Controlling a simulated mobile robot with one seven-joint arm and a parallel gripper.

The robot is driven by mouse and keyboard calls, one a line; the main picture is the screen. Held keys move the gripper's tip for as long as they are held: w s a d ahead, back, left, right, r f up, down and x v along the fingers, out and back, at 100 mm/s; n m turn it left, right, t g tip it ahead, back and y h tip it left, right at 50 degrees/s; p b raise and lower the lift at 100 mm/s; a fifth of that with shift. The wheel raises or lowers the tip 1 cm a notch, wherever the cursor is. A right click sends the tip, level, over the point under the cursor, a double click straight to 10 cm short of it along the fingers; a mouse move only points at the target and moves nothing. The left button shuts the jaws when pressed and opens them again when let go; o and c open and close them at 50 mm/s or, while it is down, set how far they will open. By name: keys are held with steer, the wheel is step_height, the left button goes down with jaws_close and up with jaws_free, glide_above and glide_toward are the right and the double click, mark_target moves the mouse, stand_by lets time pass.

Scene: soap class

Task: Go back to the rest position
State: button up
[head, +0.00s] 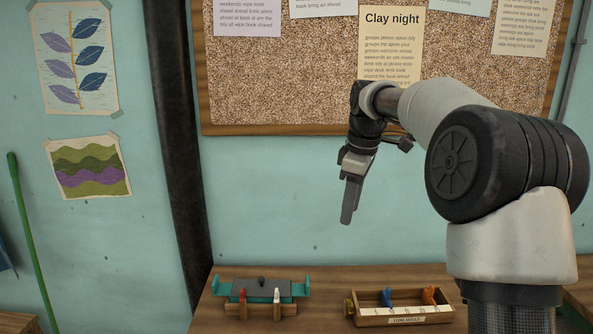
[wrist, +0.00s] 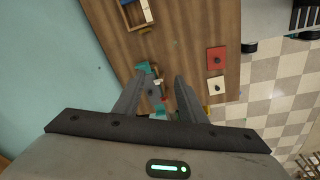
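My gripper (head: 346,218) hangs in the air above the wooden table (head: 330,275), in front of the teal wall, with its fingers pointing down. The wrist view shows the two fingers (wrist: 160,78) spread apart, with only the table and things far below seen between them. It holds nothing that I can see. My arm comes in from the right side of the head view.
On the table stand a dark-topped mould with teal ends (head: 262,290) and a wooden box labelled as a long mould (head: 405,318). A red card (wrist: 216,58) and a cream card (wrist: 217,86) lie there too. A corkboard (head: 290,90) hangs behind my gripper.

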steer(key=s+r+m+t+h, duration=0.1)
steer(key=s+r+m+t, duration=0.2)
steer(key=s+m, duration=1.4)
steer(key=s+f+n, duration=0.2)
steer(key=s, duration=0.6)
steer(key=s+d+f+n+t, duration=0.1)
steer(key=s+f+n, duration=0.1)
steer(key=s, duration=0.6)
steer(key=shift+s+f, duration=0.25)
steer(key=shift+f, duration=0.4)
steer(key=shift+d, duration=0.1)
